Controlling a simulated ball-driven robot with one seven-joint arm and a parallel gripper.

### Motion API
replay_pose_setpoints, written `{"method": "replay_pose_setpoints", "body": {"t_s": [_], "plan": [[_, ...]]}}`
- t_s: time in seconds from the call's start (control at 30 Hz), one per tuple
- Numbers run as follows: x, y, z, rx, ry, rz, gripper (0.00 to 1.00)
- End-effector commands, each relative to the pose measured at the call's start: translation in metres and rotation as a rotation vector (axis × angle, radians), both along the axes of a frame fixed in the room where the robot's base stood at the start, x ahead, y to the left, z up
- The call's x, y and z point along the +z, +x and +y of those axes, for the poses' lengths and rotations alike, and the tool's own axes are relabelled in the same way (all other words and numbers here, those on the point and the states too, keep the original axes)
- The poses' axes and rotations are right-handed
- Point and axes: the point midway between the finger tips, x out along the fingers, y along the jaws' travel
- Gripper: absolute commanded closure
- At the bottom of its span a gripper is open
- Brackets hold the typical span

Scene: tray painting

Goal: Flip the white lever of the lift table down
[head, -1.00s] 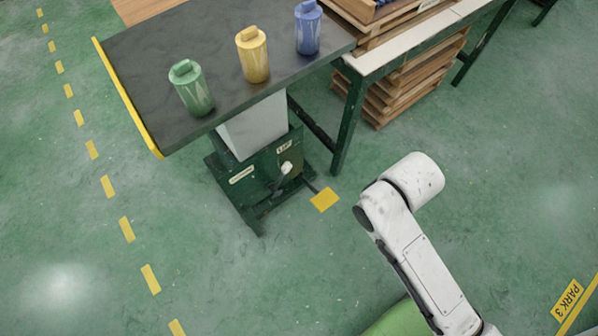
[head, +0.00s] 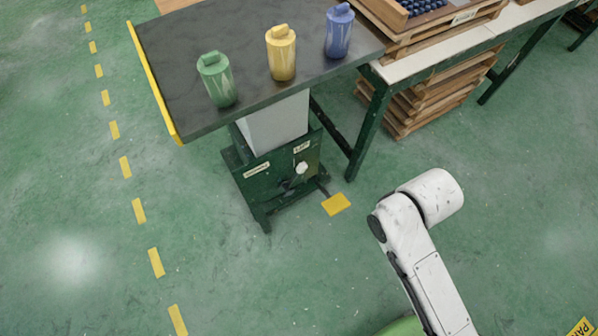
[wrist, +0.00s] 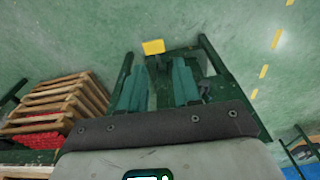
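The lift table has a dark top (head: 190,57) with a yellow left edge, a pale column and a green base box (head: 262,183). The white lever (head: 301,168) shows as a small pale knob on the front of that box, below a small label. I cannot tell its tilt. My gripper (wrist: 158,85) shows in the wrist view as two teal fingers with a clear gap between them and nothing held. Behind them are dark green frame bars and the yellow floor plate (wrist: 153,47). The lever cannot be made out there. In the head view my gripper is not visible.
A green canister (head: 217,80), a yellow canister (head: 281,54) and a blue canister (head: 339,32) stand on the table top. A bench (head: 440,50) with wooden trays and stacked pallets (head: 420,105) stands to the right. The green floor in front is clear.

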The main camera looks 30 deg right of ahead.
Motion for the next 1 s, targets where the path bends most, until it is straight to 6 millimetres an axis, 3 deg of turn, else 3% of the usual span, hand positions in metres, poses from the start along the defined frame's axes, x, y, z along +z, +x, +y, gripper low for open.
{"method": "replay_pose_setpoints", "body": {"t_s": [0.17, 0.3, 0.4, 0.6, 0.83, 1.0], "plan": [[-0.049, 0.008, 0.010, -0.041, 0.120, 0.035, 0.85], [-0.110, 0.021, 0.026, -0.111, 0.323, 0.073, 0.99], [-0.149, 0.034, 0.038, -0.171, 0.493, 0.090, 1.00], [-0.204, 0.066, 0.053, -0.305, 0.839, 0.078, 1.00], [-0.235, 0.111, 0.044, -0.465, 1.246, -0.017, 1.00], [-0.240, 0.144, 0.012, -0.575, 1.542, -0.144, 1.00]]}}
